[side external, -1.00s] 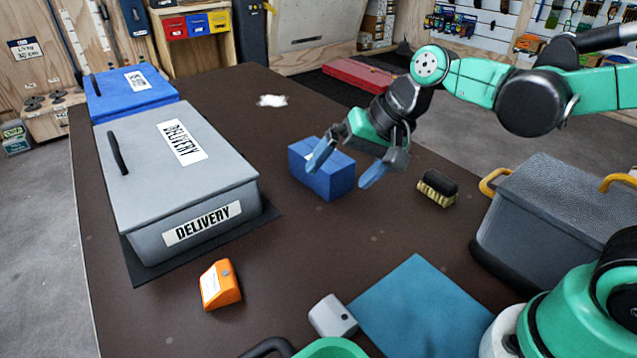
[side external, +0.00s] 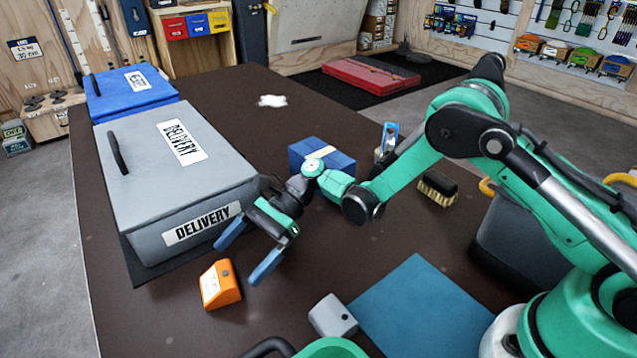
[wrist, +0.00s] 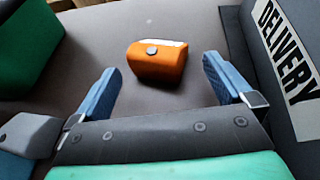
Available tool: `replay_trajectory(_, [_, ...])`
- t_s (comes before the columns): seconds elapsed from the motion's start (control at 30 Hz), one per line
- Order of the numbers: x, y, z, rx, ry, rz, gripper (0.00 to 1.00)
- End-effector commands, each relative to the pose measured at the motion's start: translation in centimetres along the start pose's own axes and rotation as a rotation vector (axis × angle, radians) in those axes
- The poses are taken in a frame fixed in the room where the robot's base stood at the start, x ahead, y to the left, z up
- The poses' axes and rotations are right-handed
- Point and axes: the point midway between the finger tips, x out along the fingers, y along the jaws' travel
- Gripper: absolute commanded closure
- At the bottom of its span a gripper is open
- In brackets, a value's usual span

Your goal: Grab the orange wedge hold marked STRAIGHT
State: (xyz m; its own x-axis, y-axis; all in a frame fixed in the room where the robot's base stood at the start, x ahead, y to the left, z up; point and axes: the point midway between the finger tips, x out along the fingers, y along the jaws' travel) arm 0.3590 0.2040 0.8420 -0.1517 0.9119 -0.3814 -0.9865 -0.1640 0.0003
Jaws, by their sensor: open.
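The orange wedge hold (side external: 219,285) lies on the dark table in front of the grey delivery box, with a white label on its sloped face. In the wrist view the orange wedge hold (wrist: 157,63) sits ahead of the fingertips, between their lines, with a dark bolt spot on it. The label's wording is too small to read. My gripper (side external: 248,262) is open and empty, above the table just behind and to the right of the hold, apart from it. Its two blue fingers also show in the wrist view (wrist: 164,80).
The grey delivery box (side external: 165,190) stands close to the left of my gripper. A grey wedge (side external: 332,316) lies by a teal mat (side external: 420,310). A blue block (side external: 320,163), a brush (side external: 437,188) and a green container (side external: 332,348) are also there. Table around the orange hold is clear.

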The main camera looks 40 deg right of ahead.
Motion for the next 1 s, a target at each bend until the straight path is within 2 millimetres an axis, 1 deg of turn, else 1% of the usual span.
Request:
replay_trajectory(0.3, [4.3, 0.0, 0.0, -0.002, 0.000, 0.001, 0.00])
replay_trajectory(0.43, [5.1, 0.0, 0.0, -0.001, 0.000, -0.001, 0.00])
replay_trajectory(0.67, [5.2, 0.0, 0.0, -0.001, 0.001, -0.003, 0.00])
replay_trajectory(0.7, [5.2, 0.0, 0.0, -0.001, 0.001, -0.003, 0.06])
replay_trajectory(0.77, [5.2, 0.0, 0.0, -0.002, 0.001, -0.003, 0.23])
replay_trajectory(0.8, [5.2, 0.0, 0.0, -0.002, 0.001, -0.003, 0.34])
replay_trajectory(0.87, [5.2, 0.0, 0.0, -0.002, 0.001, -0.003, 0.51])
replay_trajectory(0.9, [5.2, 0.0, 0.0, -0.002, 0.001, -0.003, 0.62])
replay_trajectory(1.0, [5.2, 0.0, 0.0, -0.002, 0.001, -0.003, 0.63])
